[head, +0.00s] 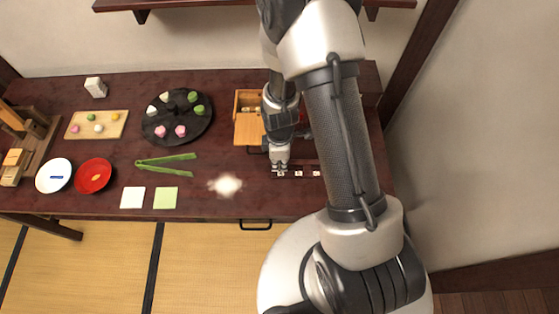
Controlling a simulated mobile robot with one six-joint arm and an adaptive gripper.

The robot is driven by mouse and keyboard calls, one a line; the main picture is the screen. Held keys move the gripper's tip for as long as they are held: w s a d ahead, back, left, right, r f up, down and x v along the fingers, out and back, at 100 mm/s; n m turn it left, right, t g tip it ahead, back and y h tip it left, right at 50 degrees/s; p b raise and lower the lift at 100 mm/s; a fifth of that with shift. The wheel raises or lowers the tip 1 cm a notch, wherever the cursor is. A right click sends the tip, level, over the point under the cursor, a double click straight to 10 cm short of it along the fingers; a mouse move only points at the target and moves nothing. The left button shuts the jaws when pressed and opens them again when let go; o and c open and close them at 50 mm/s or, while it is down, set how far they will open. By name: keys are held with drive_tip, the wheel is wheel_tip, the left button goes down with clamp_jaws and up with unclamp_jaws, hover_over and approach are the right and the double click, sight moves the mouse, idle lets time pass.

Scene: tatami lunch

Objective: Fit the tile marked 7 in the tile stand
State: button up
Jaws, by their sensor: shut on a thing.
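My gripper (279,164) points down over the table's front right part. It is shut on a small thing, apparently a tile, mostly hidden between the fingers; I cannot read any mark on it. The tile stand (307,167) seems to be the low dark piece just right of my gripper, with several small white marked squares (298,174) along its front. The marks are too small to read, so I cannot pick out the 7. My gripper is at the stand's left end; I cannot tell whether the held thing touches it. My arm hides what lies to the right.
An open wooden box (249,128) stands behind my gripper. Left are a black round tray (177,118) with sweets, green tongs (166,163), a red plate (93,176), a white plate (53,175), a wooden board (97,124) and two paper squares (165,198). A shelf (200,5) hangs above.

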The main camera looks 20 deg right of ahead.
drive_tip(key=shift+f, duration=0.2)
drive_tip(key=o, duration=0.7)
drive_tip(key=shift+o, duration=0.2)
wheel_tip(320, 180, up, 12)
idle(0.5)
drive_tip(key=s+r+m+t, duration=0.1)
drive_tip(key=s+r+m, duration=0.25)
drive_tip(key=r, duration=0.45)
drive_tip(key=s+r+m+t, duration=0.2)
drive_tip(key=r+m, duration=0.2)
drive_tip(key=r, duration=0.5)
drive_tip(key=s+r+m+t, duration=0.1)
drive_tip(key=s+r+m, duration=0.6)
drive_tip(key=s, duration=0.2)
drive_tip(key=shift+s+d+t, duration=0.25)
drive_tip(key=shift+s+t, duration=0.05)
drive_tip(key=shift+s, duration=0.05)
